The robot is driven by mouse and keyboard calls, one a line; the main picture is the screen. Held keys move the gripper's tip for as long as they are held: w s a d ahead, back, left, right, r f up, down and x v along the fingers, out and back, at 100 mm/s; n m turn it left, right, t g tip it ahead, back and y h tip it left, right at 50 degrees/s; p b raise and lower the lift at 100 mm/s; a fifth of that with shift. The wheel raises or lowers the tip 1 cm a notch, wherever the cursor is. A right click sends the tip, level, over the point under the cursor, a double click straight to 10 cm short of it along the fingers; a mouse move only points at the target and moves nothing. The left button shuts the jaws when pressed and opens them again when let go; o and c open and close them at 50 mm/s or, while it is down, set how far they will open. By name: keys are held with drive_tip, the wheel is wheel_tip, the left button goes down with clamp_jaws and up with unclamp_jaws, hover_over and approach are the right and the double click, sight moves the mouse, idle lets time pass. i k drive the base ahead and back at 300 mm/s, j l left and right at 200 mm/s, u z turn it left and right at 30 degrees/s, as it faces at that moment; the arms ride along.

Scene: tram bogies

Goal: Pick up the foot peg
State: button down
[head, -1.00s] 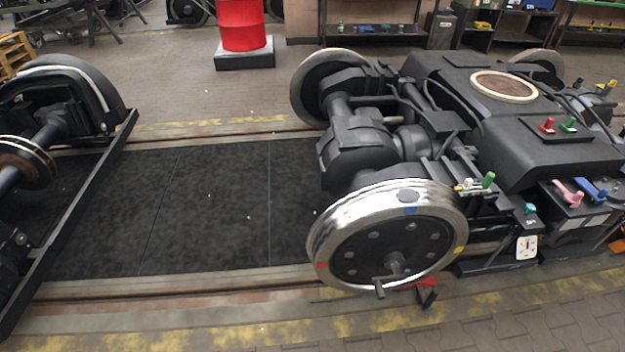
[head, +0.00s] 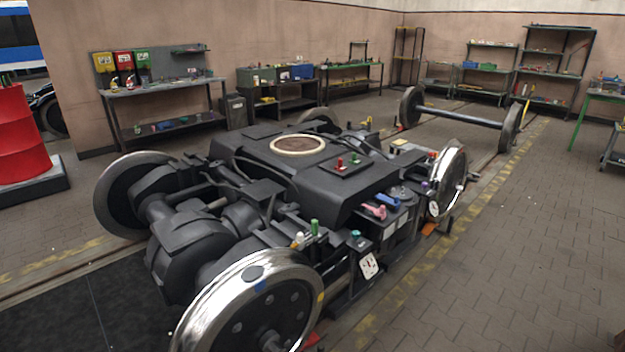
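I cannot pick out a foot peg with certainty in the head view. A green upright part (head: 315,228) and a whitish one (head: 298,240) stand by the near wheel (head: 250,305). My gripper is not in view.
A workbench (head: 160,90) with red, yellow and green bins stands at the back left, and shelves (head: 545,65) at the back right. A loose wheelset (head: 460,115) stands on the rails behind. A red barrel (head: 20,135) is at left. Paved floor (head: 510,260) on the right is clear.

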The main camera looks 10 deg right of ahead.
sight(339, 167)
drive_tip(key=i+j+u, duration=0.2)
drive_tip(key=i+j, duration=0.5)
drive_tip(key=i+l+u, duration=0.2)
drive_tip(key=i, duration=0.2)
drive_tip(key=i+l+u, duration=0.45)
drive_tip(key=l+u, duration=0.15)
drive_tip(key=l, duration=2.05)
drive_tip(key=l+u, duration=0.5)
drive_tip(key=l, duration=2.05)
drive_tip(key=i+l, duration=0.25)
drive_tip(key=i, duration=0.15)
